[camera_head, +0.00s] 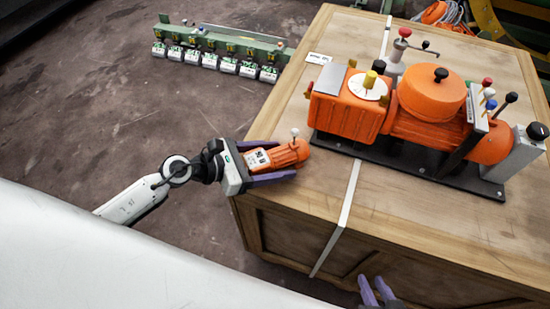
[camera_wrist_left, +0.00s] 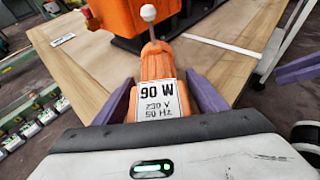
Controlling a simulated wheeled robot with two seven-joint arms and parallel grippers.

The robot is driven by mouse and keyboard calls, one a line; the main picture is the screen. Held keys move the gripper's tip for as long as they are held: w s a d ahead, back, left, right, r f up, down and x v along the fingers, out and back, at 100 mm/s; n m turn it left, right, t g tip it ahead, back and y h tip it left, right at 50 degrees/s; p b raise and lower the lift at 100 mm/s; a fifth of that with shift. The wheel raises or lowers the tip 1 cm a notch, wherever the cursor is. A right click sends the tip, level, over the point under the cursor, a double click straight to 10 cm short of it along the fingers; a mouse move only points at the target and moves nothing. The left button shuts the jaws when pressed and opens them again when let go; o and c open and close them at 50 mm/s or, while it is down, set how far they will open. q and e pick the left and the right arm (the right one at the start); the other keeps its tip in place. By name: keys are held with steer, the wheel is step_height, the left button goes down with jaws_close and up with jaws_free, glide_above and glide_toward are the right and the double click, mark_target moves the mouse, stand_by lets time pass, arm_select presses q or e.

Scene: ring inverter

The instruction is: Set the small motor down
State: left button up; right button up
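The small motor (camera_head: 289,154) is orange with a white label and a white-knobbed pin on top. It is at the left edge of the wooden crate top. My left gripper (camera_head: 275,161) has its purple fingers on both sides of the motor and looks shut on it. In the left wrist view the motor (camera_wrist_left: 157,70) lies between the fingers, its "90 W" label facing the camera. Whether its underside touches the crate top is hidden. My right gripper (camera_head: 374,283) is low in front of the crate, empty, with its fingers apart.
A large orange machine (camera_head: 437,95) on a black base stands on the crate top (camera_head: 400,210), right of the motor. A pale strap (camera_head: 340,220) crosses the crate. A green rail with several white-tagged units (camera_head: 225,48) lies on the floor. The crate's front top is clear.

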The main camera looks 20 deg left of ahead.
mark_target(247, 163)
arm_select(q)
steer(key=shift+a+r, duration=0.1)
steer(key=shift+r, duration=0.1)
steer(key=b+v, duration=0.1)
steer(key=v, duration=0.9)
steer(key=shift+s+a+f, duration=0.1)
steer(key=shift+s+a, duration=0.1)
steer(key=shift+s, duration=0.1)
steer(key=shift+s+a+r, duration=0.35)
steer(key=shift+a+r, duration=0.05)
